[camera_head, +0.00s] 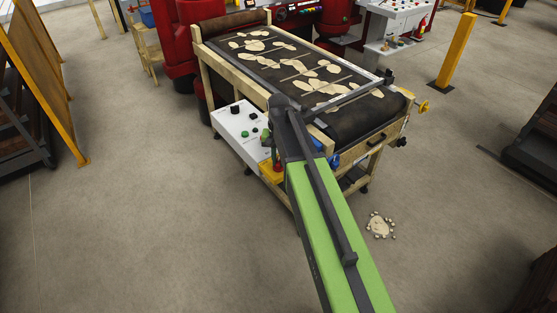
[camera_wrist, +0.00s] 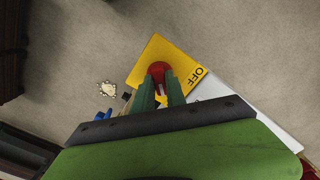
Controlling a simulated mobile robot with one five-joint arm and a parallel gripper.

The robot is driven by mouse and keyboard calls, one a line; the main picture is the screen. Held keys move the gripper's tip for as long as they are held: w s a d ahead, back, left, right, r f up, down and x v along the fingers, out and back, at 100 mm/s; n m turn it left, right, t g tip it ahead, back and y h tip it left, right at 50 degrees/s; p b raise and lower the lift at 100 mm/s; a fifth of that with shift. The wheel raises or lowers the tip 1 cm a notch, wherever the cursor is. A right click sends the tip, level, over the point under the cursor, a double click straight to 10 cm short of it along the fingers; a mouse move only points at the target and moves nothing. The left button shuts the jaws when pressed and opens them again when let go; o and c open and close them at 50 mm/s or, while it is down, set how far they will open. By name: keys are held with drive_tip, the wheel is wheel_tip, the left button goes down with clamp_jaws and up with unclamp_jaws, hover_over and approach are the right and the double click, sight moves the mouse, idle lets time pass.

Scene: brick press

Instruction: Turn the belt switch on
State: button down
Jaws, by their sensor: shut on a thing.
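The belt switch is a red knob (camera_wrist: 158,67) on a yellow plate (camera_wrist: 150,52) marked OFF, seen in the wrist view. My gripper (camera_wrist: 160,84) has its two green fingers closed on the red knob, one on each side. A pale line shows on the knob between the fingers. In the head view the red knob (camera_head: 278,168) and yellow plate (camera_head: 268,176) sit at the front corner of the white control panel (camera_head: 226,122). My arm hides part of the plate there. Any ON mark is hidden.
The conveyor belt (camera_head: 362,118) with pale clay lumps lies behind the panel. Green and black buttons (camera_head: 245,134) sit on the panel. A small clay pile (camera_head: 380,225) lies on the floor at right. A yellow post (camera_head: 456,50) stands farther right. The floor at left is open.

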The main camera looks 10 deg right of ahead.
sight(279, 162)
drive_tip(key=shift+s+m, duration=0.1)
drive_tip(key=shift+m, duration=0.2)
drive_tip(key=c, duration=1.4)
unclamp_jaws()
drive_tip(key=shift+o, duration=0.2)
wheel_tip(279, 162, up, 17)
drive_tip(key=p, duration=1.7)
drive_tip(key=shift+r, duration=0.2)
